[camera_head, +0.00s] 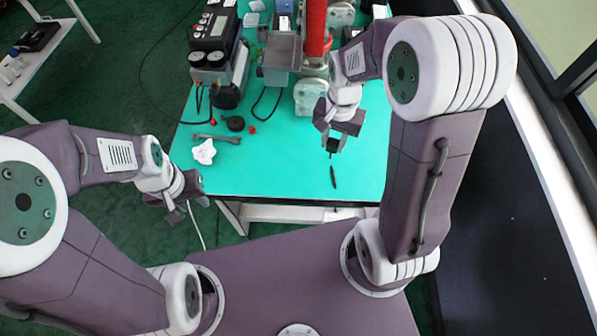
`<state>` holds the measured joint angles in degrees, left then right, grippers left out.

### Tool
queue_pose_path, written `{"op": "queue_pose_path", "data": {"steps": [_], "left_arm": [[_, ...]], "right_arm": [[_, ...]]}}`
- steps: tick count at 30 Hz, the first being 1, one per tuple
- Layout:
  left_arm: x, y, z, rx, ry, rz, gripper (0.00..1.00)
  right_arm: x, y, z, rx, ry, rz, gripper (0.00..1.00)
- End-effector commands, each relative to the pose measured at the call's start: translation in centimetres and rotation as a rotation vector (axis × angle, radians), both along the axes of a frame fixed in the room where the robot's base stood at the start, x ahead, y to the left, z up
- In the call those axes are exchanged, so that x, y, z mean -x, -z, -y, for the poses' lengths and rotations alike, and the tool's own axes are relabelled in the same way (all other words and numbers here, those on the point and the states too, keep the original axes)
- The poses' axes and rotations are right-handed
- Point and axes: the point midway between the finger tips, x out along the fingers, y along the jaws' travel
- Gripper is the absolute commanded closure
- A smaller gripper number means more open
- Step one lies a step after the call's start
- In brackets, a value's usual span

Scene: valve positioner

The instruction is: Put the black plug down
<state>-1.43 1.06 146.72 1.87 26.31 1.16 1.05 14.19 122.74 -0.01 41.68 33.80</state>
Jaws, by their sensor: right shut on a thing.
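My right gripper (333,146) is above the right part of the green table top (285,170), pointing down. It is shut on a small black piece, the black plug (333,145), which shows between its fingers. The plug looks held above the table; the exact gap is hard to judge. My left gripper (189,205) hangs off the table's front left edge, away from the plug.
A dark pen-like object (333,177) lies just in front of the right gripper. A wrench (218,138), a crumpled white cloth (204,152) and a round black cap (235,124) lie at left. Equipment with a red column (316,30) stands behind. The front middle is clear.

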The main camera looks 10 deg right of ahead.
Motion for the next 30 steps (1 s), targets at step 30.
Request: {"op": "queue_pose_path", "data": {"steps": [30], "left_arm": [[0.0,-7.9,0.0,0.000,0.000,0.000,0.64]], "right_arm": [[4.8,-1.3,-7.4,-0.006,0.448,-0.029,1.00]]}}
